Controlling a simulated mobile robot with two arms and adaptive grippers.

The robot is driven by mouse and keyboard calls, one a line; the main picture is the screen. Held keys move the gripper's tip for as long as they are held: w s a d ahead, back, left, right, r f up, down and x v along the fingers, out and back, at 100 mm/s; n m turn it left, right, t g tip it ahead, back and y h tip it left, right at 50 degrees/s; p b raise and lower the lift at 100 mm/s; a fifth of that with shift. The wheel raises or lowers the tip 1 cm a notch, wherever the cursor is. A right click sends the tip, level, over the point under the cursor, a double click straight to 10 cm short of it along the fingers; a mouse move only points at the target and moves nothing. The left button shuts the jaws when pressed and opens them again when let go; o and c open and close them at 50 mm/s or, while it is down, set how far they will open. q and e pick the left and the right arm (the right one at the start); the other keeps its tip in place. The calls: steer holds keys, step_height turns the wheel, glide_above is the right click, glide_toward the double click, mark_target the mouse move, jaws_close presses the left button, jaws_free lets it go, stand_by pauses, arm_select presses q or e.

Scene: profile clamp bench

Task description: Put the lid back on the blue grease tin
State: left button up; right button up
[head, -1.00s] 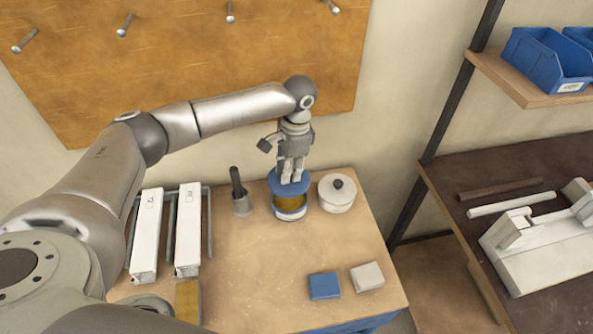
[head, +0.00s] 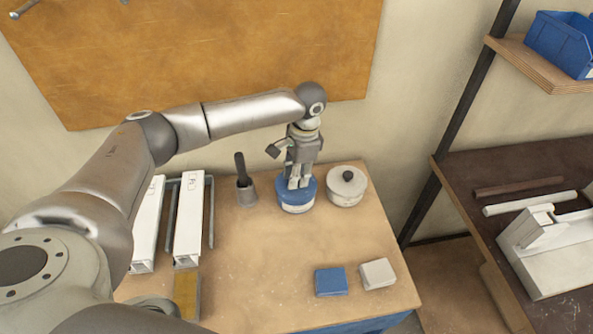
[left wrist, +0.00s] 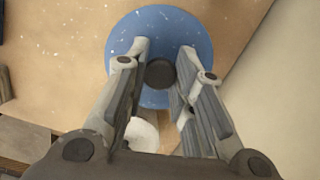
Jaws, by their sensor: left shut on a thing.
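The blue grease tin (head: 298,209) with a pale band stands near the back of the bench. Its blue lid (head: 283,191) is on top of it and covers the opening; it looks level. My left gripper (head: 297,184) points down onto the lid. In the left wrist view the blue lid (left wrist: 160,25) shows as a disc below the fingers. My left gripper (left wrist: 161,66) is shut on the lid's dark round knob (left wrist: 160,74). The tin's inside is hidden. My right gripper is not in view.
A white pot (head: 342,193) with a dark knob stands close right of the tin. A grey cup (head: 246,194) with a dark handle is left. White profiles (head: 188,222) lie further left. A blue block (head: 331,282) and a pale block (head: 378,273) lie in front. The middle is free.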

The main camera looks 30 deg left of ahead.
arm_select(q)
steer(key=shift+p, duration=1.1)
stand_by(1.1)
steer(key=shift+f+p, duration=0.2)
steer(key=shift+p, duration=0.35)
stand_by(0.8)
steer(key=shift+p, duration=0.5)
stand_by(0.3)
stand_by(0.4)
steer(key=o, duration=1)
steer(key=o, duration=0.5)
steer(key=shift+r, duration=0.15)
